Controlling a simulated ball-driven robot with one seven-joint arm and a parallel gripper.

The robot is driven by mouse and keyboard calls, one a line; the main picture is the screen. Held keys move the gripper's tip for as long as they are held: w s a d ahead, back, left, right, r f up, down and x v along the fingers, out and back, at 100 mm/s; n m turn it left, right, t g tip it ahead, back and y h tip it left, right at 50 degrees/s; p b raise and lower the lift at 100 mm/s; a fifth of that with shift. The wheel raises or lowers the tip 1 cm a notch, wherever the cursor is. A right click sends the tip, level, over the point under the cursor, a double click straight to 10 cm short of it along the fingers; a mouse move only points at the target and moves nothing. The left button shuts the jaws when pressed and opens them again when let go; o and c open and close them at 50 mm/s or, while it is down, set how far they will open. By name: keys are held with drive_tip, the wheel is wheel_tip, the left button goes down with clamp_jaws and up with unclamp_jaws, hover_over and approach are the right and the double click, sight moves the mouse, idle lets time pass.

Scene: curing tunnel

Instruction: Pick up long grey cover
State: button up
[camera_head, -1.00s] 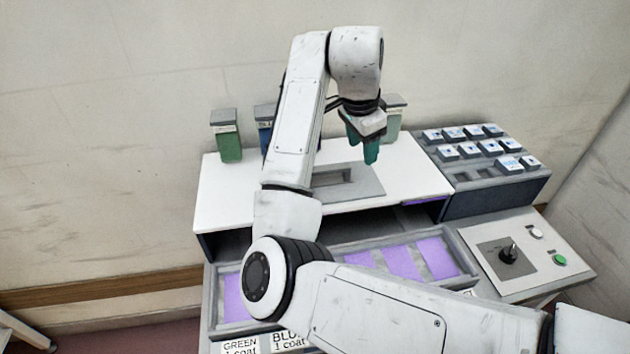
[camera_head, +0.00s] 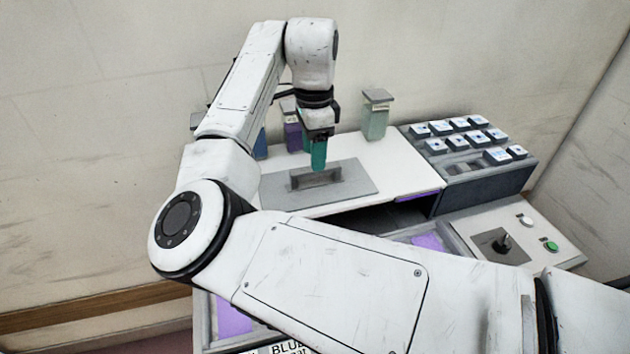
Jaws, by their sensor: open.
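The long grey cover (camera_head: 352,191) is a flat grey plate with a raised bar handle along its middle. It lies on the white top of the machine (camera_head: 405,165). My gripper (camera_head: 318,166) points down with its teal fingers just above or behind the handle as seen in the head view. The jaws are open and hold nothing. The picture does not show clearly whether the fingertips touch the handle. My arm hides part of the white top at the left.
Behind the cover stand a blue bottle (camera_head: 260,145), a purple bottle (camera_head: 293,137) and a pale green bottle (camera_head: 375,118). At right are a rack of white-topped blocks (camera_head: 465,150) and a control panel (camera_head: 540,235) with a knob and buttons. A tray with purple pads (camera_head: 428,242) lies in front.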

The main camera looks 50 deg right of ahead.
sight(315, 177)
drive_tip(key=f, duration=0.3)
drive_tip(key=f+p, duration=0.1)
drive_tip(key=f, duration=0.1)
drive_tip(key=shift+s+a, duration=0.15)
drive_tip(key=shift+s, duration=0.1)
drive_tip(key=shift+c, duration=0.2)
clamp_jaws()
